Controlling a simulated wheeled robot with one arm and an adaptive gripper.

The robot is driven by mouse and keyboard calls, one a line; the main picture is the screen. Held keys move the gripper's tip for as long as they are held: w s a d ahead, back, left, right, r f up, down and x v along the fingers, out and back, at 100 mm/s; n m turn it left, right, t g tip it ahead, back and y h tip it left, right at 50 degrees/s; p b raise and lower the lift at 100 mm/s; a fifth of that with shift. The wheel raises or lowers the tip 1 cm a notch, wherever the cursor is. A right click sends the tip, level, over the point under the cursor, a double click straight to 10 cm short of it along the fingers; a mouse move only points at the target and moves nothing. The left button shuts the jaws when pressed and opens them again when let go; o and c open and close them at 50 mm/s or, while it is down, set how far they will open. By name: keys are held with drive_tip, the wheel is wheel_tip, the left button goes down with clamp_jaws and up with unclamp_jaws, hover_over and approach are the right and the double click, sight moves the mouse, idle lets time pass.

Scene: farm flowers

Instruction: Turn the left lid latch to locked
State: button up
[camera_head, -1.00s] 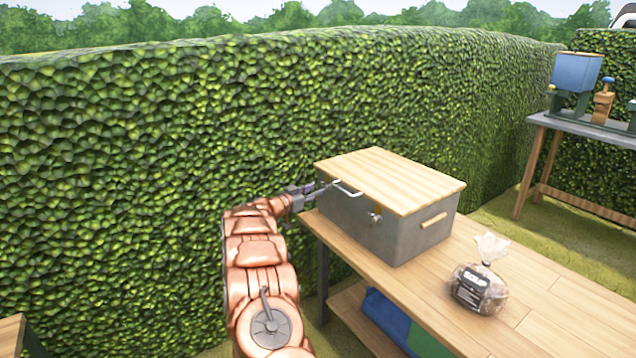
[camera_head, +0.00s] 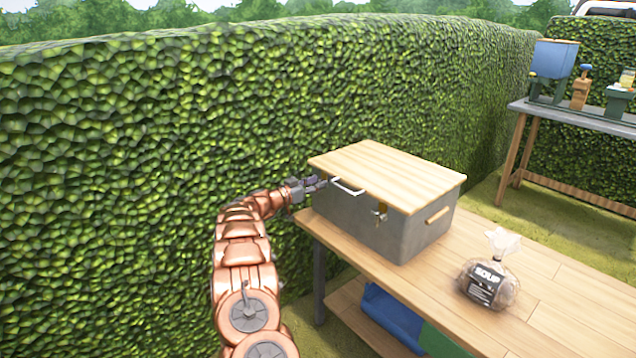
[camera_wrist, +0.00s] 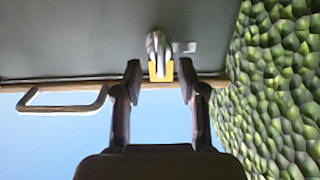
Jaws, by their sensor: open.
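The grey box (camera_head: 372,226) with a pale wooden lid (camera_head: 388,174) stands on the wooden table, lid down. Its left latch (camera_wrist: 155,48), a grey metal lever with a yellow part, shows in the wrist view on the grey front by the lid edge. My gripper (camera_wrist: 158,80) is open, with one finger on each side of the latch's yellow part; contact is not clear. In the head view my gripper (camera_head: 318,183) is at the box's left front corner and the left latch cannot be made out.
A lid handle (camera_head: 347,187) sits close beside my gripper; it also shows in the wrist view (camera_wrist: 62,104). A tall hedge (camera_head: 150,150) runs close behind. Another table (camera_head: 575,120) is at right.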

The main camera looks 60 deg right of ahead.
drive_tip(key=shift+x, duration=0.85)
clamp_jaws()
